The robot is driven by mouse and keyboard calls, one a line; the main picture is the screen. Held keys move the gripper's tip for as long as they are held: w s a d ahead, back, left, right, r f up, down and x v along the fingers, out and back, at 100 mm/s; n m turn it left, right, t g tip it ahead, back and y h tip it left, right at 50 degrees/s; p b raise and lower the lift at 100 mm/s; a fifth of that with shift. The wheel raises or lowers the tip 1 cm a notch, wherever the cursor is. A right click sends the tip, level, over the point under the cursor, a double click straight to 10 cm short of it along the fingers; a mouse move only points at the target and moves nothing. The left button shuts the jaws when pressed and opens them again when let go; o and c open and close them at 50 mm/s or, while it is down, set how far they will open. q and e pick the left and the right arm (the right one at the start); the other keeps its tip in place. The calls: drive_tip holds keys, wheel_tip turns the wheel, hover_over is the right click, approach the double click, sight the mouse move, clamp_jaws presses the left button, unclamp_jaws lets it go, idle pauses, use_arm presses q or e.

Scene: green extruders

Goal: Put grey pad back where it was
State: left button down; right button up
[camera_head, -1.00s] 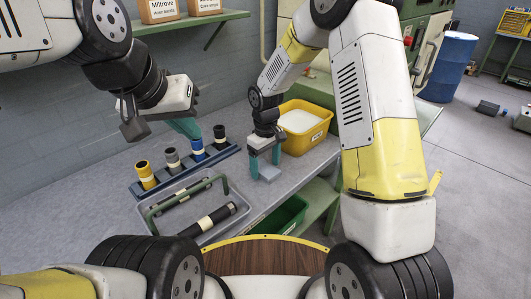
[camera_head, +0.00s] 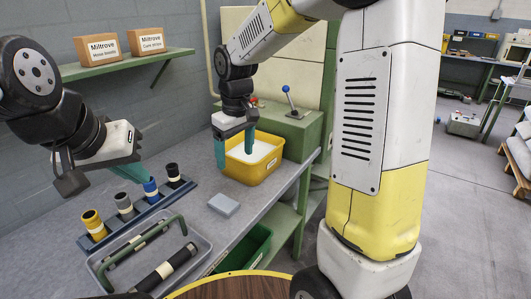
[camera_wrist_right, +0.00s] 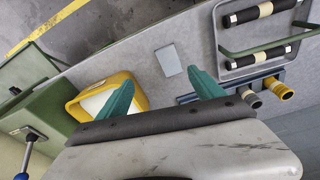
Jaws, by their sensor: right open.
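The grey pad (camera_head: 223,205) lies flat on the grey bench, between the tray and the yellow bin. It also shows in the right wrist view (camera_wrist_right: 168,60), beyond the fingertips and apart from them. My right gripper (camera_head: 235,151) is open and empty above the bench, in front of the yellow bin and beyond the pad. Its two teal fingers stand wide apart in the right wrist view (camera_wrist_right: 162,82). My left gripper (camera_head: 98,178) hangs over the left part of the bench, away from the pad; its finger gap is not clear.
The yellow bin (camera_head: 272,158) with white contents stands behind the pad. A grey tray (camera_head: 203,254) with a green handle and black tubes is at the front left. A blue rack (camera_head: 141,217) holds several capped cylinders. A green bin (camera_head: 262,238) sits below the bench edge.

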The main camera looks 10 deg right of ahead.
drive_tip(key=s+d+r+m+t, duration=0.2)
drive_tip(key=s+d+r+m, duration=0.1)
drive_tip(key=s, duration=0.6)
drive_tip(key=s+d+r+m+t+y, duration=0.1)
drive_tip(key=s+d+r+m+t, duration=0.1)
drive_tip(key=s+d+r, duration=0.4)
drive_tip(key=s+m, duration=0.1)
drive_tip(key=s, duration=0.2)
drive_tip(key=shift+s+d+t+y, duration=0.2)
drive_tip(key=shift+t+y, duration=0.1)
drive_tip(key=shift+t, duration=0.1)
